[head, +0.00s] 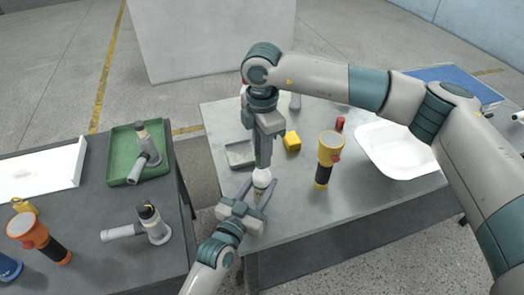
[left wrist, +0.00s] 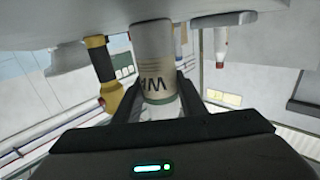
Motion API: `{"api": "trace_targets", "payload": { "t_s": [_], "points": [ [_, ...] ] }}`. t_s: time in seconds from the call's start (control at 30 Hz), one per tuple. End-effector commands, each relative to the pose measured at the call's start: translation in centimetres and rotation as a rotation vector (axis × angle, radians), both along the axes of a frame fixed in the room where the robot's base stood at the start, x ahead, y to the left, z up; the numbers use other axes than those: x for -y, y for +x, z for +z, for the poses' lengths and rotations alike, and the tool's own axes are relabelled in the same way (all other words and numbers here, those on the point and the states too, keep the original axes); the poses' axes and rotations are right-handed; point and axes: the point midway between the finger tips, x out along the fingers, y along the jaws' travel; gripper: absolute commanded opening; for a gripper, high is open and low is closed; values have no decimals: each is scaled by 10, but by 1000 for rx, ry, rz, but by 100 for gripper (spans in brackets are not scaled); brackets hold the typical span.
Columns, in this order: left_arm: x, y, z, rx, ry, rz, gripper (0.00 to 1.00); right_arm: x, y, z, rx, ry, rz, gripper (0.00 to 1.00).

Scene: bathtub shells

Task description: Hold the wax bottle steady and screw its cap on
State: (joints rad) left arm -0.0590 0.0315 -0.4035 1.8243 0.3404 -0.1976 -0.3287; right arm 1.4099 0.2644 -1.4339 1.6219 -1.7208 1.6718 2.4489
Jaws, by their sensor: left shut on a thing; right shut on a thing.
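The wax bottle (left wrist: 155,60) is pale with dark lettering on its label. It stands on the table near the front left edge, and the left wrist view shows it upside down. My left gripper (head: 260,187) is shut around the bottle from the front. My right gripper (head: 263,164) points straight down from above, its fingers shut on the white cap (head: 262,177) at the bottle's top. The cap is small and partly covered by the fingers. I cannot tell how far it is seated on the neck.
A yellow-and-black flashlight (head: 330,150) stands to the right, with a yellow block (head: 292,141) and a white basin (head: 372,138) beyond.

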Motion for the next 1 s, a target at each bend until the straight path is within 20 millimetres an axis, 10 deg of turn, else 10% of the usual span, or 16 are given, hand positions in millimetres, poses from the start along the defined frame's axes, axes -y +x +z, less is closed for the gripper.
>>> {"api": "trace_targets", "payload": {
  "t_s": [0.3,0.67,0.7,0.77,1.0],
  "points": [
    [0,0,-1,-2,1,0,0,0,0,0,0,1,-417,3],
    [0,0,-1,-2,1,0,0,0,0,0,2,0,-462,3],
    [0,0,-1,-2,1,0,0,0,0,0,2,0,-462,30],
    [0,0,-1,-2,1,0,0,0,0,0,2,0,-462,42],
    [0,0,-1,-2,1,0,0,0,0,0,1,0,-461,42]
  ]
}}
